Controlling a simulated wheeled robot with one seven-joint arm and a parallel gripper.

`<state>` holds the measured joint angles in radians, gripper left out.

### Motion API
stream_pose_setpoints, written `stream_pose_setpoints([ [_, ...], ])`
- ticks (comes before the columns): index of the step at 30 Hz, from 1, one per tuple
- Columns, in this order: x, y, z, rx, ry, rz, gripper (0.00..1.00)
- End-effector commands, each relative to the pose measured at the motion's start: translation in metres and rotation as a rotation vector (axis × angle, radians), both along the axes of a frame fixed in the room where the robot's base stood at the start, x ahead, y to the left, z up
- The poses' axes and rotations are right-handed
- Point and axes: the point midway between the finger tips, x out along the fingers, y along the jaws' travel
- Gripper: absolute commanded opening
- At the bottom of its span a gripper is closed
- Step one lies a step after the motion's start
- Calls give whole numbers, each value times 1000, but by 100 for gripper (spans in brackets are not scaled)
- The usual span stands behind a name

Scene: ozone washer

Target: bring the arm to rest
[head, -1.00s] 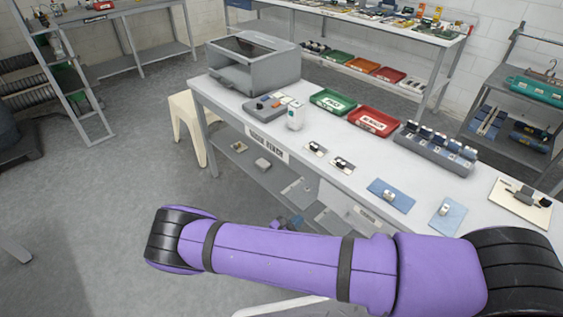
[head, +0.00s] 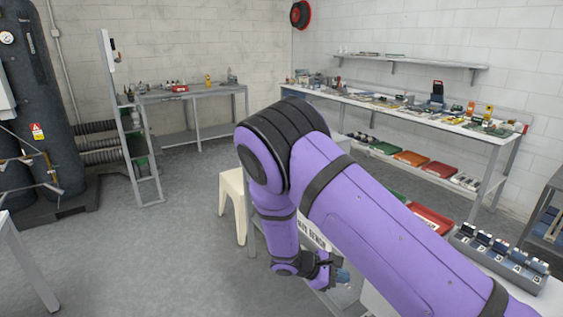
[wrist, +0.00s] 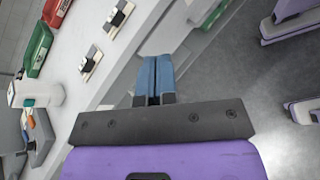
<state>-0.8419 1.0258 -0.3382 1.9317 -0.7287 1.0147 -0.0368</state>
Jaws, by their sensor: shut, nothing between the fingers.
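My purple arm fills the middle and right of the head view, raised and bent at a black elbow joint, with the forearm hanging down. My gripper (head: 338,273) is at the lower end, beside the near edge of the white workbench and partly hidden by my arm. In the wrist view my gripper (wrist: 153,97) shows two blue fingertips pressed together with nothing between them. It is over the bench edge and floor, apart from the things on the bench.
On the bench are a red tray (head: 432,222) and a grey rack (head: 498,258). The wrist view shows a white bottle (wrist: 38,93) and small parts (wrist: 91,59). A cream stool (head: 232,205) stands left of my forearm. The floor (head: 150,260) at left is clear.

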Motion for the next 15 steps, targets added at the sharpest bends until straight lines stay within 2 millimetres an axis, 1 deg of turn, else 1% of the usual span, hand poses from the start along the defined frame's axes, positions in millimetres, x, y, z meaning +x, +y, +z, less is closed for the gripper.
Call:
stream_pose_setpoints([
  [1,1,-3,17,40,-19,-38,0],
  [8,-3,-18,83,206,-96,-196,0],
  [15,-15,-37,150,372,-184,-347,0],
])
